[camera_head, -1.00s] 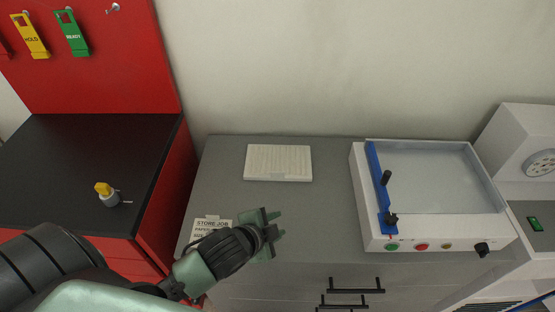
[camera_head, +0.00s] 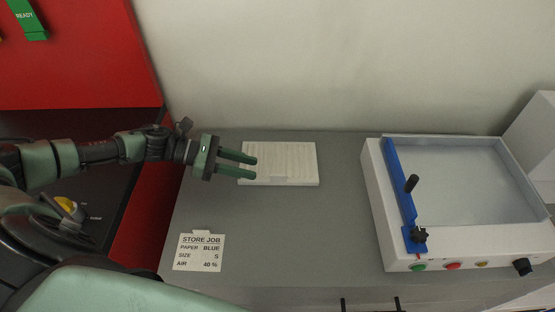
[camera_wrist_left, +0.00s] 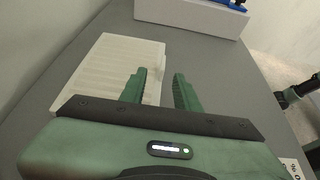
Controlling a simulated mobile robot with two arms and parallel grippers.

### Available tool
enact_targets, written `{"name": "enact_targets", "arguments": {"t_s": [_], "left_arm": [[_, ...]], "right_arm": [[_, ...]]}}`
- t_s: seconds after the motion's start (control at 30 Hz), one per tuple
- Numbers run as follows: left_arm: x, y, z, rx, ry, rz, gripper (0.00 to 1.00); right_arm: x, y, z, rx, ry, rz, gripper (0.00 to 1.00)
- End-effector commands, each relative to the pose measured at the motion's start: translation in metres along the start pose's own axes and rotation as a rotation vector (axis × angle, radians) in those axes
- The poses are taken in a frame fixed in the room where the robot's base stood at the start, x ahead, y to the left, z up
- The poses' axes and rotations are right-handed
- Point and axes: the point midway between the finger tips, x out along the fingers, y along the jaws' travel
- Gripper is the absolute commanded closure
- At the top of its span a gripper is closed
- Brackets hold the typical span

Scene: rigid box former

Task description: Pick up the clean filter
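The clean filter, a flat white pleated panel (camera_head: 290,160), lies on the grey worktop near the wall, and it also shows in the left wrist view (camera_wrist_left: 110,65). My left gripper (camera_head: 256,168) is open and empty, its two green fingers pointing right across the filter's left part in the head view. In the left wrist view the fingers (camera_wrist_left: 160,75) stand apart, one over the filter and one past its edge above bare worktop. I cannot tell the exact height or whether they touch. My right gripper is not in view.
A white box former (camera_head: 455,248) with a blue bar (camera_head: 396,185) and coloured buttons stands at the right. A store job card (camera_head: 200,252) lies at the front left. The red-sided cabinet (camera_head: 150,210) is on the left. Worktop between filter and former is clear.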

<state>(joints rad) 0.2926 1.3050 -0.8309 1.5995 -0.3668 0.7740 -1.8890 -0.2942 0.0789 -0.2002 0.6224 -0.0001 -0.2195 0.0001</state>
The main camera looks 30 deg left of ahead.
Motion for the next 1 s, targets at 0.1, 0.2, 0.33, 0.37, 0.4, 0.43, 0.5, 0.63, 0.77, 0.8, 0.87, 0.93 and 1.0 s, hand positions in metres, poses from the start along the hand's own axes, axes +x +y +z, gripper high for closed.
{"name": "enact_targets", "arguments": {"t_s": [0.1, 0.2, 0.33, 0.37, 0.4, 0.43, 0.5, 0.63, 0.77, 0.8, 0.87, 0.93, 1.0], "left_arm": [[0.007, -0.001, 0.001, 0.019, 0.003, -0.012, 0.68], [0.018, -0.002, 0.002, 0.019, 0.002, -0.012, 0.68], [0.034, -0.004, 0.004, 0.017, 0.0, -0.013, 0.68], [0.039, -0.004, 0.005, 0.017, 0.001, -0.013, 0.68], [0.045, -0.005, 0.006, 0.016, 0.0, -0.012, 0.68], [0.05, -0.006, 0.006, 0.016, 0.001, -0.013, 0.68], [0.061, -0.006, 0.004, 0.016, 0.001, -0.011, 0.68], [0.072, -0.006, 0.002, 0.016, 0.003, -0.01, 0.68], [0.074, -0.006, 0.001, 0.016, 0.004, -0.009, 0.68], [0.074, -0.006, 0.0, 0.016, 0.004, -0.009, 0.68], [0.074, -0.006, 0.0, 0.016, 0.004, -0.01, 0.68], [0.074, -0.006, 0.0, 0.016, 0.004, -0.01, 0.82], [0.074, -0.006, 0.0, 0.016, 0.004, -0.01, 1.0]], "right_arm": [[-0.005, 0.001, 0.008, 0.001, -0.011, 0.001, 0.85], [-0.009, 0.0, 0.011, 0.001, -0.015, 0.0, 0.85], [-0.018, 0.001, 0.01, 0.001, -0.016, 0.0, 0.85], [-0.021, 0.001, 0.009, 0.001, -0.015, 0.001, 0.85], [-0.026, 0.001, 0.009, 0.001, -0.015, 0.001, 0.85], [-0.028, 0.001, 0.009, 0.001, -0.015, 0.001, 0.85], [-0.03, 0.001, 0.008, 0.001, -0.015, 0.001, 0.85], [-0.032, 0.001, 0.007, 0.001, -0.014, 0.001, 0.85], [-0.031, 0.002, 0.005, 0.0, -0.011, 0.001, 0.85], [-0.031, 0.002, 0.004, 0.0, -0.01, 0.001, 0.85], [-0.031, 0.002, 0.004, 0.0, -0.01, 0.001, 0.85], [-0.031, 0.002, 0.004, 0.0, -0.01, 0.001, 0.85], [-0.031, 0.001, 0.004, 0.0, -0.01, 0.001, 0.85]]}}
